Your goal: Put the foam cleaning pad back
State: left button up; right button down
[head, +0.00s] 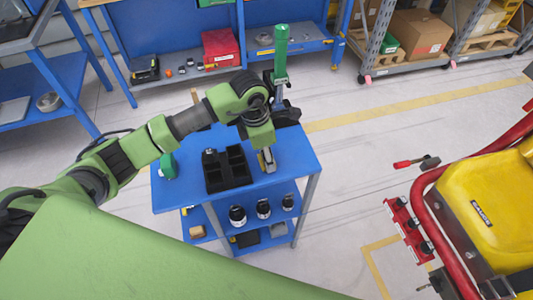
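My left gripper (267,161) points down at the right part of the blue cart's top (290,150), beside a black compartment tray (213,181). Its fingers are small and partly hidden by the green wrist, so I cannot tell whether they are open or hold anything. No foam cleaning pad can be made out for certain. A small tan block (197,231) lies on the cart's lower shelf at the left and may be the pad. My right gripper is not in view.
A green upright tool with a black base (281,60) stands at the cart's back edge. A green item (167,166) is at its left. Dark round parts (263,208) stand on the middle shelf. A yellow and red machine (485,215) is at right; floor between is mostly clear.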

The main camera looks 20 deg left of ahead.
aim_at(260, 162)
pick_arm(q)
jog(key=shift+f, duration=0.15)
jog(key=o, duration=0.9)
jog(key=shift+c, duration=0.2)
jog(key=shift+o, duration=0.6)
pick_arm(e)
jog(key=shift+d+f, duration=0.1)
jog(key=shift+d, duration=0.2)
pick_arm(q)
jog(key=shift+r, duration=0.5)
notch_tip(260, 162, up, 11)
jog(key=s+a+b, duration=0.1)
jog(key=b, duration=0.1)
jog(key=shift+a+r, duration=0.15)
jog(key=shift+a, duration=0.1)
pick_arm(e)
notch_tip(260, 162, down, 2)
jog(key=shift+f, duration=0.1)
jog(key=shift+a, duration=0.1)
